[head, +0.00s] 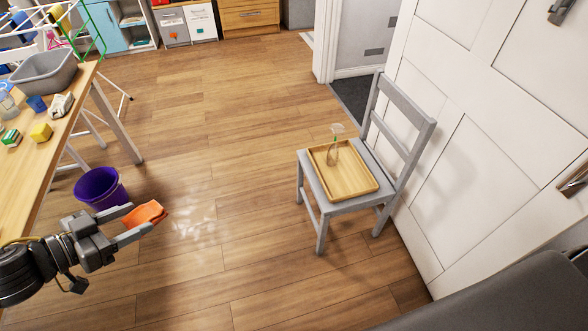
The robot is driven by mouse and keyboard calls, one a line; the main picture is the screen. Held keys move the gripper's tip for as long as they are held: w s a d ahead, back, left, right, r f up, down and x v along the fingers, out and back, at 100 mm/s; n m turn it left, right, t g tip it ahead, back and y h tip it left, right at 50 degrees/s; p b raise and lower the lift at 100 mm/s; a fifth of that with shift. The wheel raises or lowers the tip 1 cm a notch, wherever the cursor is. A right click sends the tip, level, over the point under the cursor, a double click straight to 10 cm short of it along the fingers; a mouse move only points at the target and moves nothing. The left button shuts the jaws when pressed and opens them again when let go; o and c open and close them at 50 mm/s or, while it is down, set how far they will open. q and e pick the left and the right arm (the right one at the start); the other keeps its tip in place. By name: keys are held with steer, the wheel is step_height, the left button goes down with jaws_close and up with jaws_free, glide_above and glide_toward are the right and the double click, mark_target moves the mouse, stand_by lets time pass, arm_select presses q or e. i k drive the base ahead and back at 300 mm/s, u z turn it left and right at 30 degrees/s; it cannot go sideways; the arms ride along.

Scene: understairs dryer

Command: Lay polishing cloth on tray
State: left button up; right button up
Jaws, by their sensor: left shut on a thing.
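My left gripper (136,219) comes in from the lower left and is shut on an orange polishing cloth (147,213). It holds the cloth in the air above the floor, apart from the tray. The wooden tray (357,188) lies on the seat of a grey chair (405,129) right of the picture's middle. A small clear spray bottle (333,153) stands on the tray near its back left; the rest of the tray is bare. My right gripper is not in view.
A wooden table (43,160) at the left bears a grey basin (43,72), a yellow block (41,132) and other small things. A purple bucket (101,188) stands on the floor beside it. A white panelled door (470,130) is behind the chair. The floor between table and chair is clear.

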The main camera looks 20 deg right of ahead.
mark_target(348, 185)
steer(key=z, duration=0.8)
steer(key=i, duration=0.9)
steer(key=z, duration=0.85)
